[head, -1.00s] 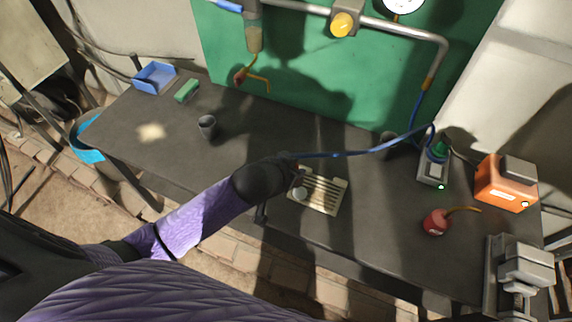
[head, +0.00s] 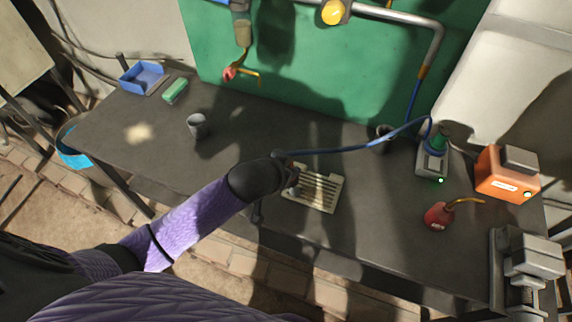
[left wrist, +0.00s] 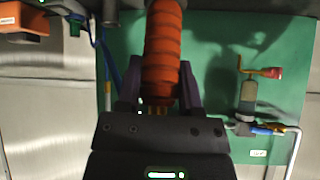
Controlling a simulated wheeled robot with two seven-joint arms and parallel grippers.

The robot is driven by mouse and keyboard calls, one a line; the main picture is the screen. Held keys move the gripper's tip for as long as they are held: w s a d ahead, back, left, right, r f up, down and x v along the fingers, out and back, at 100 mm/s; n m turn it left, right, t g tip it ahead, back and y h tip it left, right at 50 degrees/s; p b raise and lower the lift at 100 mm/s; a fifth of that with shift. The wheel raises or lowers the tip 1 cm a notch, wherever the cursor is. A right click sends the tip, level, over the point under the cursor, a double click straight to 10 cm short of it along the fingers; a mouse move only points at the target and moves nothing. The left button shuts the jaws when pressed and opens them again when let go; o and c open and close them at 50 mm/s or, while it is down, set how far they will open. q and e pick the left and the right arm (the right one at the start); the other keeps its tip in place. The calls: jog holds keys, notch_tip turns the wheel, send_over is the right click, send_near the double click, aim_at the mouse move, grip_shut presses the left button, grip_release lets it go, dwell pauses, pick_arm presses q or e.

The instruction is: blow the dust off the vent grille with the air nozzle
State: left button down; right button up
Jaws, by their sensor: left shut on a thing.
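The vent grille (head: 322,193) is a pale slatted plate lying on the dark bench in the head view. My left gripper (head: 290,178) is at its left edge, seen from above, and hides part of it. In the left wrist view my left gripper (left wrist: 160,90) is shut on an orange ribbed handle, the air nozzle (left wrist: 162,50), held between both fingers. A blue hose (head: 345,150) runs from the gripper toward the right. The nozzle's tip is hidden. I cannot make out dust on the slats. My right gripper is not in view.
On the bench (head: 260,130), a grey cup (head: 198,125), green block (head: 175,91) and blue tray (head: 143,76) stand left. A red oil can (head: 437,216), green-topped device (head: 433,158), orange box (head: 507,180) and vise (head: 530,262) stand right. A green panel (head: 320,80) rises behind.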

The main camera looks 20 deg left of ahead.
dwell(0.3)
pick_arm(q)
jog(key=d, duration=0.4)
jog(key=shift+d+p, duration=0.25)
jog(key=shift+p, duration=0.15)
dwell(0.8)
jog(key=d, duration=0.4)
jog(key=shift+s+d, duration=0.15)
jog(key=shift+d, duration=0.15)
dwell(0.9)
